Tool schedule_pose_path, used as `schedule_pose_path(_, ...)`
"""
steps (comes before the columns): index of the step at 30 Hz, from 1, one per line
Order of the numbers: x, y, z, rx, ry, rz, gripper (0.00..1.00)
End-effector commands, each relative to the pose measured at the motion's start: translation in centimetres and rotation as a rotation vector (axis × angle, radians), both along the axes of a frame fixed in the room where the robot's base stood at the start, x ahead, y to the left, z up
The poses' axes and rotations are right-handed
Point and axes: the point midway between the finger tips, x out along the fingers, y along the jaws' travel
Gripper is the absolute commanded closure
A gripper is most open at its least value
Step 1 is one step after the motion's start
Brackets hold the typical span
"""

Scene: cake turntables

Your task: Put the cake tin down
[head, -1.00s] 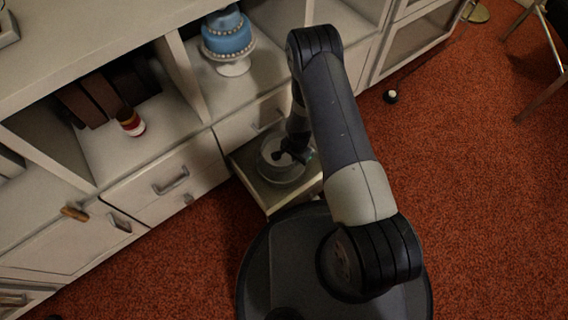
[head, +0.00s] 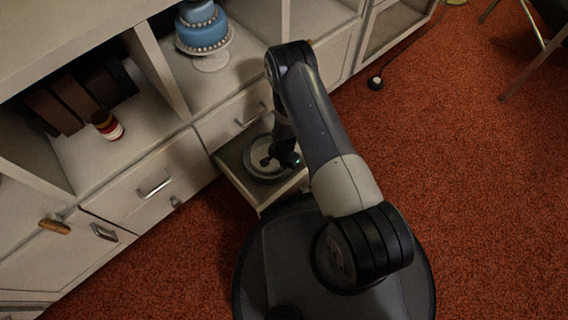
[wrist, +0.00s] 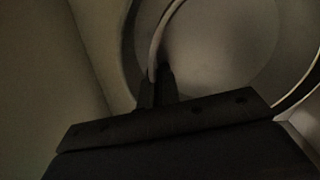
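The cake tin (head: 253,148) is a round, pale grey, open-topped tin. In the head view it sits low in an open drawer (head: 236,186); whether it rests fully on the drawer floor is hard to tell. My gripper (head: 270,160) reaches down to the tin from above. In the wrist view my gripper (wrist: 158,86) has its two dark fingers close together, with the rim of the tin (wrist: 230,45) running between them, so it appears shut on the tin's wall. The fingertips' lower ends are dim.
The drawer belongs to a white cabinet. A blue tiered cake (head: 202,28) on a white stand and a red-and-white jar (head: 107,125) stand on its shelves with dark books (head: 72,100). Carpet on the right is mostly clear.

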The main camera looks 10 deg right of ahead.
Motion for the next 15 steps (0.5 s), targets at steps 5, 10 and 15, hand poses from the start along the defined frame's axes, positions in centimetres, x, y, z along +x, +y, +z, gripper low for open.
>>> schedule_pose_path(5,0.01,0.0,-0.63,0.0,0.0,0.0,1.0)
schedule_pose_path(10,-0.01,-0.01,-0.48,0.0,0.0,0.0,0.89)
schedule_pose_path(15,-0.01,0.0,-0.46,0.0,0.0,0.0,0.89)
